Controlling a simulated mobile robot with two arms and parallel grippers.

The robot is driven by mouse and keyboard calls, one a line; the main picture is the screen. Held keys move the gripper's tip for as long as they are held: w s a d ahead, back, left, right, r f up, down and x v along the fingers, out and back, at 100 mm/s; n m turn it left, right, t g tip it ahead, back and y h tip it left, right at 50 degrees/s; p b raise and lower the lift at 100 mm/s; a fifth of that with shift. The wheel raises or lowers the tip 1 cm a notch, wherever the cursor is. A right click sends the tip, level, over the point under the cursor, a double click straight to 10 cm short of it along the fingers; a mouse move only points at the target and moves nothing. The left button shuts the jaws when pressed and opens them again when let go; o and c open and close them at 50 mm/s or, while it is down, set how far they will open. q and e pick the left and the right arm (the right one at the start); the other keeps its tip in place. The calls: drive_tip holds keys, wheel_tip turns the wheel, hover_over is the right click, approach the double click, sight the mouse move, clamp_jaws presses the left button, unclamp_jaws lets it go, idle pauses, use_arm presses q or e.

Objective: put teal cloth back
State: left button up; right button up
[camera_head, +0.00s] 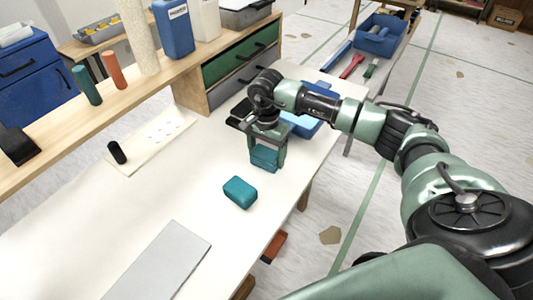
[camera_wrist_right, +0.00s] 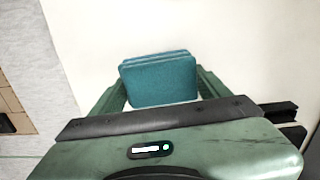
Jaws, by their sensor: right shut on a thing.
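My right gripper (camera_head: 266,160) is shut on a folded teal cloth (camera_head: 264,154), near the right edge of the white table (camera_head: 130,225). The cloth also shows in the right wrist view (camera_wrist_right: 160,82), with layered folds, between the two green fingers (camera_wrist_right: 161,88). It seems to be held just above the white tabletop; I cannot tell if it touches. A second teal block (camera_head: 240,192), with rounded edges, lies on the table just in front of the gripper. My left gripper is in neither view.
A blue tray (camera_head: 303,127) stands behind the gripper, partly hidden by my right arm. A grey sheet (camera_head: 162,262) lies at the front. A raised shelf with drawers (camera_head: 241,80) borders the back. The table's middle is clear.

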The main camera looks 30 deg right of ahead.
sight(266, 153)
drive_tip(key=shift+f+b, duration=0.3)
drive_tip(key=o, duration=1.4)
drive_tip(key=shift+r+p, duration=0.15)
drive_tip(key=shift+p, duration=0.2)
drive_tip(key=shift+w+r, duration=0.1)
drive_tip(key=shift+r, duration=0.2)
wheel_tip(266, 153, up, 6)
drive_tip(key=shift+f+b, duration=0.15)
drive_tip(key=shift+b, duration=0.45)
drive_tip(key=shift+r, duration=0.75)
